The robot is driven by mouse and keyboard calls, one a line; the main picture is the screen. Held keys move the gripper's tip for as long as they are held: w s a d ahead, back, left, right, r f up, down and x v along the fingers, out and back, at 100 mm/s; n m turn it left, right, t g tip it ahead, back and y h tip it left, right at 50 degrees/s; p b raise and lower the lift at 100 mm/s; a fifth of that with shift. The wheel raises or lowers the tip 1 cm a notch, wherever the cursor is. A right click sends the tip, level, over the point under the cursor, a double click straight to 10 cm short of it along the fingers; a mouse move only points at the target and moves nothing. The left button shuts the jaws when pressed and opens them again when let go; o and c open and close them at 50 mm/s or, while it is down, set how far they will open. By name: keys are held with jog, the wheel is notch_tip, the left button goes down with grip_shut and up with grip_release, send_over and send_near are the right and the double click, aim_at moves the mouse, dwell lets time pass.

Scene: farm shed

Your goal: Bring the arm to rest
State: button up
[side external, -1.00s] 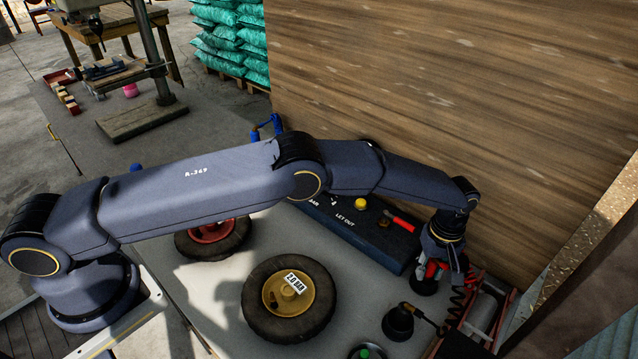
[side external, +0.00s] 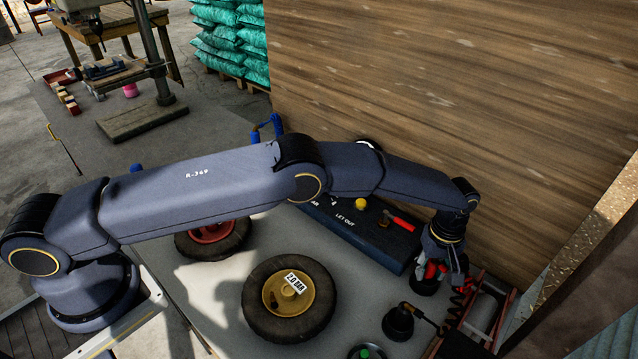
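My arm stretches across the work table from the left to the right side. My gripper (side external: 436,274) hangs pointing down at the right end of the arm, above the table near the coiled black hose. Red parts and a dark round thing show at the gripper, and its fingers are too hidden to tell whether they are open or shut. Whether it touches anything there cannot be told.
A wheel with a yellow hub and a "2.8 BAR" tag (side external: 289,300) lies on the table (side external: 222,290). A red-hubbed wheel (side external: 212,238) lies partly under my arm. A dark "LET OUT" block (side external: 357,234) carries a red-handled tool (side external: 399,220). A black funnel-like object (side external: 398,322) stands front right. A wooden wall (side external: 450,90) rises behind.

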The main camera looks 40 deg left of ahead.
jog(key=shift+o, duration=1.3)
jog(key=shift+s+a+f, duration=0.1)
jog(key=shift+f, duration=0.05)
jog(key=o, duration=0.6)
jog(key=shift+r, duration=4.1)
